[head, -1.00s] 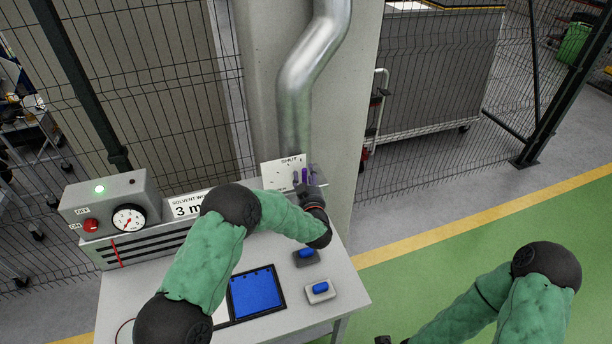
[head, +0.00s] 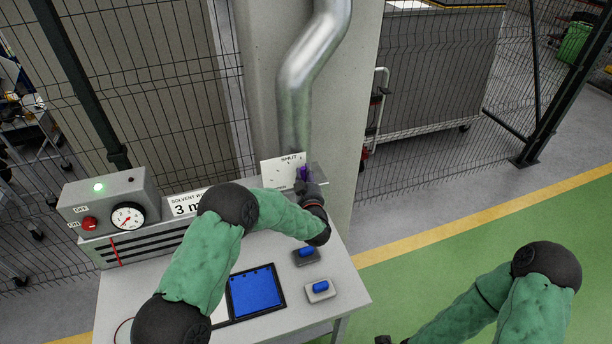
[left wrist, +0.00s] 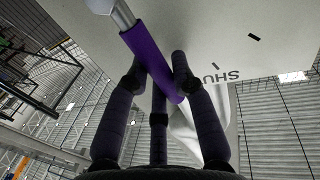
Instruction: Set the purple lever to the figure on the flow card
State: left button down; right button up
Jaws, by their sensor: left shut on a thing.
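The purple lever (left wrist: 153,60) runs diagonally between the fingers of my left gripper (left wrist: 163,75) in the left wrist view, and the gripper is shut on it. In the head view the lever (head: 304,173) shows as a small purple patch at my left gripper (head: 307,178). Behind it stands a white dial plate (head: 281,170) marked SHUT at the top; the plate also fills much of the left wrist view (left wrist: 215,30). The flow card (head: 186,205) reads "SOLVENT" and "3 m", its rest hidden by my left arm. My right gripper is not clearly visible; only the right arm shows.
A grey control box (head: 105,200) with a green lamp, red switch and gauge (head: 128,217) stands at the bench's left. A blue tray (head: 254,292) and two small blocks with blue tops (head: 306,256) lie on the bench. A metal duct (head: 300,85) rises behind the plate.

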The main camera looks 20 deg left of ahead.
aim_at(285, 176)
pick_arm(q)
jog(key=s+a+f+n+b, duration=0.1)
jog(key=n+b, duration=0.2)
jog(key=b, duration=0.3)
jog(key=s+a+n+y+b, duration=0.1)
jog(key=a+n+b, duration=0.1)
jog(key=n+b, duration=0.2)
jog(key=s+a+f+n+t+y+b, duration=0.1)
jog(key=n+b, duration=0.2)
jog(key=b, duration=0.5)
jog(key=shift+s+a+f+n, duration=0.1)
jog(key=shift+a+f+n, duration=0.2)
jog(key=shift+a+f, duration=0.05)
jog(key=shift+s+a+f+n+b, duration=0.1)
jog(key=shift+a+n+b, duration=0.1)
jog(key=shift+n+b, duration=0.65)
jog(key=c, duration=1)
grip_release()
jog(key=shift+m, duration=0.25)
jog(key=v, duration=1.2)
jog(key=shift+f, duration=0.1)
